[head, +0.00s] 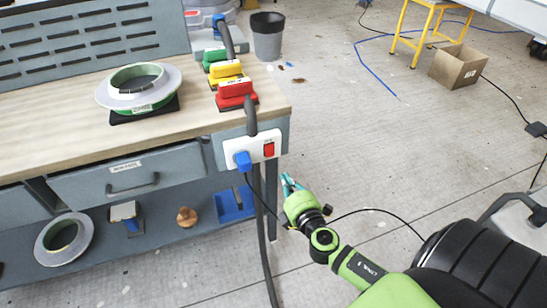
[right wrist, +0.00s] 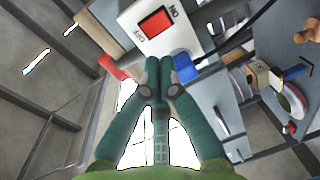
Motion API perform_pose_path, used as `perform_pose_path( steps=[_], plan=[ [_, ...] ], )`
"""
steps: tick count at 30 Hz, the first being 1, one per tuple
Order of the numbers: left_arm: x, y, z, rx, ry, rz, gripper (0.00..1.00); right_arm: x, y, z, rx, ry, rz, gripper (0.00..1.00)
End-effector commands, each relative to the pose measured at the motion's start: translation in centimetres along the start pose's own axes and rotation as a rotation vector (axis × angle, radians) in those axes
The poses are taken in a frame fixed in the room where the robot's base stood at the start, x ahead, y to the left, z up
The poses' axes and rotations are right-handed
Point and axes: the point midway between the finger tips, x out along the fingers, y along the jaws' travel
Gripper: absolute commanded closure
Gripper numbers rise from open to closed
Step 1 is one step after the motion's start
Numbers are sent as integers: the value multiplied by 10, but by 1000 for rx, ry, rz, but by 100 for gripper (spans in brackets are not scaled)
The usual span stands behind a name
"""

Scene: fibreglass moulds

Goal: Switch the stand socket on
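The stand socket (head: 232,149) is a white plate on the end of the workbench. A blue plug (head: 242,160) sits in its left part and a red rocker switch (head: 269,150) is on its right. In the right wrist view the red switch (right wrist: 156,23) lies between ON and OFF lettering; I cannot tell which side is pressed. My right gripper (head: 287,180) is below and right of the socket, apart from it. In the right wrist view its teal fingertips (right wrist: 159,68) are together and empty, facing the plate's edge. My left gripper is not in view.
On the bench (head: 196,122) stand red (head: 236,90), yellow (head: 226,69) and green sanders and a round mould (head: 138,100). A grey hose hangs beside the socket. A black cable crosses the floor behind my right gripper. The floor to the right is mostly free.

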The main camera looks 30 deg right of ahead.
Motion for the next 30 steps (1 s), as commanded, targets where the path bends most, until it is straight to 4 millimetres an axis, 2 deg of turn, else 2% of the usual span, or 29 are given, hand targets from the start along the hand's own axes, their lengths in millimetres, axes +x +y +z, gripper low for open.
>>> perform_pose_path(
  steps=[1, 9, 15, 21, 30],
  plan=[
    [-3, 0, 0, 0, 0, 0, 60, 12, 3, 0, -1, 0, 3, 100],
    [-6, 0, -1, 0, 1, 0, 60, 68, 2, 0, -1, -1, 2, 100],
    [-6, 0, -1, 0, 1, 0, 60, 95, 0, 0, -1, -1, 1, 100],
    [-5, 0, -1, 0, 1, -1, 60, 104, 0, 0, 1, 1, -1, 100],
    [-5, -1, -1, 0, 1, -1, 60, 105, 0, 0, 1, 1, -1, 100]
  ],
)
